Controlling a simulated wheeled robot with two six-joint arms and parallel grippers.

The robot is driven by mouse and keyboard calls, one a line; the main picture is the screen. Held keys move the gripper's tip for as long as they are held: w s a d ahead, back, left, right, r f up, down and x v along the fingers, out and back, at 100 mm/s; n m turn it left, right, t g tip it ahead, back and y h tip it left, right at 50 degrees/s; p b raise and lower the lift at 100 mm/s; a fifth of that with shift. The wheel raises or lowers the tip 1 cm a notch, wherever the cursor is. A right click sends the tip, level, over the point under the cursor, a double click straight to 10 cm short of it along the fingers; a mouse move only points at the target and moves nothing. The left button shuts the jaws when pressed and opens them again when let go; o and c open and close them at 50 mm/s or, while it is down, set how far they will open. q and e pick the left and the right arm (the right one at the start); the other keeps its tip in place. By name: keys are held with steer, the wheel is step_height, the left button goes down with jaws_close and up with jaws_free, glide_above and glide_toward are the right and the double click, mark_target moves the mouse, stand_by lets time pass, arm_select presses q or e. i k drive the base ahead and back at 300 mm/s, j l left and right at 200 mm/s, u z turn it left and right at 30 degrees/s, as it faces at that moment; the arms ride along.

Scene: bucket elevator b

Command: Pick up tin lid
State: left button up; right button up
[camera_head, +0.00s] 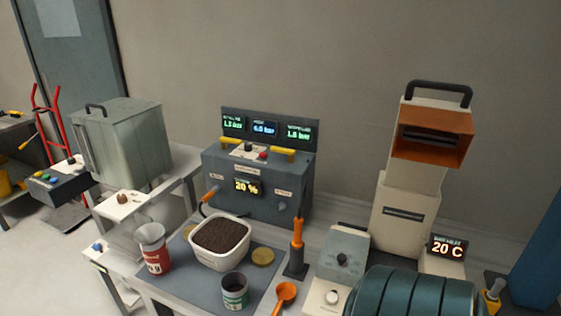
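A round gold tin lid (263,256) lies flat on the grey mat (205,282), just right of the white tub. A second gold disc (188,231) shows partly behind the left side of the tub; I cannot tell whether it is also a lid. A red and white tin (153,248) stands at the left of the mat. A dark tin with a green and white label (235,291) stands open at the front, near the first lid. Neither of my grippers is in view.
The white tub (220,258) of dark granules stands between the tins. An orange scoop (285,296) and an orange-handled tool (297,245) are right of the lid. The grey control box (262,185) stands behind. A ribbed teal drum (415,296) fills the front right.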

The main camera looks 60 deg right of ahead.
mark_target(262, 257)
steer(key=z, duration=1.6)
